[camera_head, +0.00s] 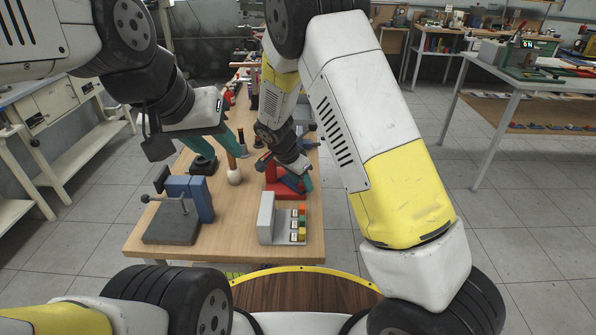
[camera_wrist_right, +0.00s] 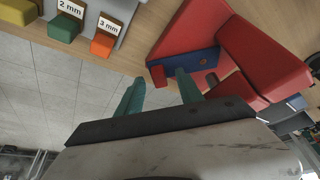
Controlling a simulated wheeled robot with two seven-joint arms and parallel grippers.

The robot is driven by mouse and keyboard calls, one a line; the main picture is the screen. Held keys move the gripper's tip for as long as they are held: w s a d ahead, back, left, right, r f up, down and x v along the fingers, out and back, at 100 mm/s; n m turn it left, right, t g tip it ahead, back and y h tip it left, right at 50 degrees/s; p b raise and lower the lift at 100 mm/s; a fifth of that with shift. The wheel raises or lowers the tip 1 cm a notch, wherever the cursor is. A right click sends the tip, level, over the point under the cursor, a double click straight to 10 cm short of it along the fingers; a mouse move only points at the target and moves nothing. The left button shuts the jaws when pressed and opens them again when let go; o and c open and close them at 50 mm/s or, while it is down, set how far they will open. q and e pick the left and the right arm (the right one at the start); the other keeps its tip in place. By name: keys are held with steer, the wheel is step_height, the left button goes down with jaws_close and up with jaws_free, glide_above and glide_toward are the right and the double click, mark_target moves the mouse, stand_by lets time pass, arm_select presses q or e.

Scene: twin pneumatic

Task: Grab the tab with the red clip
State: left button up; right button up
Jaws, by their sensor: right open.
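A grey rack (camera_head: 266,222) at the table's near right edge holds several tabs with coloured clips. The clip nearest the red fixture looks orange-red (camera_head: 302,211); in the right wrist view it is an orange clip (camera_wrist_right: 102,45) on the tab labelled 3 mm. A green clip (camera_wrist_right: 62,26) is on the 2 mm tab beside it. My left gripper (camera_head: 222,156) looks open, above the table's left side, near a wooden post.
A red fixture with a blue part (camera_wrist_right: 235,48) stands right beside my right fingers. A grey and blue clamp block (camera_head: 170,222) is at the table's near left. Bare wood lies between the clamp block and the rack.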

jaws_close()
stand_by(0.4)
